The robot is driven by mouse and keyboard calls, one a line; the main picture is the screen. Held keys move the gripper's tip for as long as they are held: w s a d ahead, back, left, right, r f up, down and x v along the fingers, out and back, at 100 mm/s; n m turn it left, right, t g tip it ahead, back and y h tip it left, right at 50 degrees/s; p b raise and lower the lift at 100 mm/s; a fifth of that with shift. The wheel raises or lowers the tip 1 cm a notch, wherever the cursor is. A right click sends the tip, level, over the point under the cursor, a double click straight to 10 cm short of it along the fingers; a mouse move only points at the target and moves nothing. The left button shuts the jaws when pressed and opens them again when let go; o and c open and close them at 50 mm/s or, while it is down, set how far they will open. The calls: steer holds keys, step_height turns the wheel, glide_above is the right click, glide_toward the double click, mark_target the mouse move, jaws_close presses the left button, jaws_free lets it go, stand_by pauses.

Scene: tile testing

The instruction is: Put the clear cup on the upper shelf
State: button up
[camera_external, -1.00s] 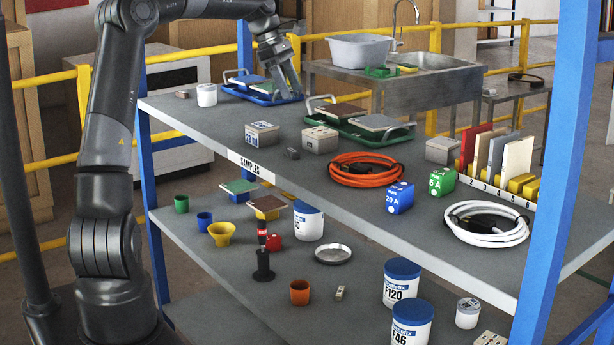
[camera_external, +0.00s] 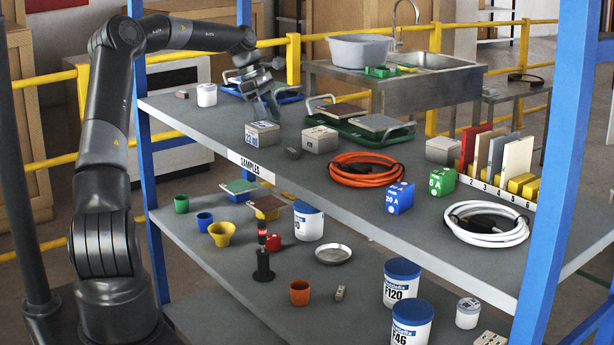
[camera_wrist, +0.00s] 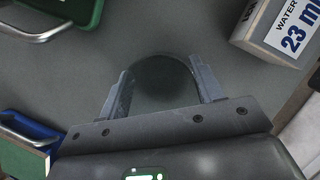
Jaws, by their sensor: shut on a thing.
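My gripper (camera_external: 270,108) is over the back left part of the upper shelf (camera_external: 225,125), in front of the blue tray. In the wrist view, my gripper (camera_wrist: 163,92) is shut on a round, dark, see-through thing, which looks like the clear cup (camera_wrist: 165,78). The cup's outline sits between the two fingers against the grey shelf top. The cup cannot be made out in the external view. I cannot tell whether its bottom touches the shelf.
A "23" block (camera_external: 262,134) stands close by and shows at the wrist view's upper right (camera_wrist: 285,30). The green tray (camera_external: 350,127) lies to the right, the blue tray (camera_external: 290,98) behind. A white jar (camera_external: 207,95) is at left. Bare shelf lies between.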

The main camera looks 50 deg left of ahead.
steer(key=shift+f, duration=0.1)
steer(key=o, duration=1)
steer(key=v, duration=1.2)
steer(key=shift+d+r, duration=0.1)
steer(key=shift+r, duration=0.1)
